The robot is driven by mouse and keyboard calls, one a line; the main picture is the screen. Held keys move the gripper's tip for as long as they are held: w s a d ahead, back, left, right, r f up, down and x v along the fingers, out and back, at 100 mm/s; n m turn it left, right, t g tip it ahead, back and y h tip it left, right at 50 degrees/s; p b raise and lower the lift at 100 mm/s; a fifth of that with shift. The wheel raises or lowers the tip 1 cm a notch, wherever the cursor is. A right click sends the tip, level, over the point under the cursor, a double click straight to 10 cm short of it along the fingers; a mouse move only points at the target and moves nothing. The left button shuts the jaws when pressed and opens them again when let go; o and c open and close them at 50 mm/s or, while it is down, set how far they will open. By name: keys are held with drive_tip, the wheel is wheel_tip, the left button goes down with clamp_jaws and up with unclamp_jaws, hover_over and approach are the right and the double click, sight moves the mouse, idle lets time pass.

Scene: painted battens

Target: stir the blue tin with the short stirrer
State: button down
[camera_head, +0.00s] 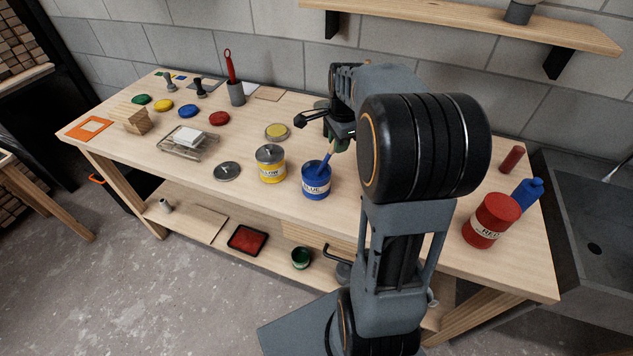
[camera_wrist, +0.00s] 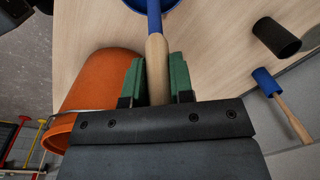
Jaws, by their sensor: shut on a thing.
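The blue tin (camera_head: 316,186) stands open and upright near the front edge of the bench; its rim shows at the top of the wrist view (camera_wrist: 182,5). My gripper (camera_head: 338,142) is above and just to the right of the tin. In the wrist view my gripper (camera_wrist: 157,64) is shut on the wooden handle of the stirrer (camera_wrist: 156,84), between its green fingers. The stirrer's blue shaft (camera_head: 324,168) slants down into the blue tin. Its lower end is hidden inside the tin.
A yellow tin (camera_head: 271,168) stands close to the left of the blue tin. A red tin (camera_head: 491,222) and a blue bottle (camera_head: 528,192) are at the right end. An orange bucket (camera_wrist: 95,85) and a black cup (camera_wrist: 277,37) show in the wrist view.

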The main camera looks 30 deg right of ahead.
drive_tip(key=shift+r, duration=0.1)
idle(0.4)
wheel_tip(320, 180, up, 7)
drive_tip(key=d+p, duration=0.2)
drive_tip(key=p, duration=0.3)
drive_tip(key=shift+s+d+p, duration=0.35)
drive_tip(key=shift+s+d, duration=0.05)
drive_tip(key=shift+s, duration=0.05)
idle(0.6)
wheel_tip(320, 180, up, 5)
drive_tip(key=p, duration=0.4)
idle(0.6)
